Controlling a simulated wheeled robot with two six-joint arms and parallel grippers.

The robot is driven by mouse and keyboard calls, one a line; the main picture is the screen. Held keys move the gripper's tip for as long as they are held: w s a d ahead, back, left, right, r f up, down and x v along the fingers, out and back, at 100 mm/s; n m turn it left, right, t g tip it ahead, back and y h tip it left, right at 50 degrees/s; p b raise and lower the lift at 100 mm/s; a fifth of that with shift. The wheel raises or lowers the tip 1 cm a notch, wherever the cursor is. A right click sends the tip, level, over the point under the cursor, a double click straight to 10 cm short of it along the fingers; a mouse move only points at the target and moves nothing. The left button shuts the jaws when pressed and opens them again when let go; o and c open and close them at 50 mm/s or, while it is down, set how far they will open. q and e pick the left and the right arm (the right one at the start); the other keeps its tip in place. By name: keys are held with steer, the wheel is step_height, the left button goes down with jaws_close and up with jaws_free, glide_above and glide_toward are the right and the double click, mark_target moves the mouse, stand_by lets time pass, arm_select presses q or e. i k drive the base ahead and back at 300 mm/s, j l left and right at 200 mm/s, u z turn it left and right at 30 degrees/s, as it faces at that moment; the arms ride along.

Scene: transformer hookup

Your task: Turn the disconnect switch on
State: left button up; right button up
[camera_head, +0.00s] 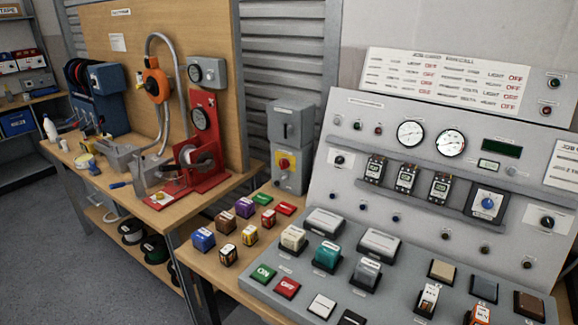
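A tall grey switch box (291,145) stands upright at the back of the wooden bench, left of the sloped control panel. On its front is a red rotary knob on a yellow plate (283,164), which looks like the disconnect switch. The knob's exact position is too small to read. A dark slot or handle sits on the box's upper part. Neither of my grippers shows in the head view, and nothing touches the box.
The grey control panel (330,180) with gauges and dials fills the right. Several coloured blocks, including a purple one (245,207), stand on the bench before the box. Green and red ON/OFF pads lie nearby. A second bench (100,65) with a red machine (205,150) stands left.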

mark_target(284, 164)
steer(key=z, duration=0.5)
steer(key=j+z, duration=1.15)
steer(key=j, duration=0.2)
steer(key=k+j+z, duration=0.2)
steer(key=j+z, duration=0.2)
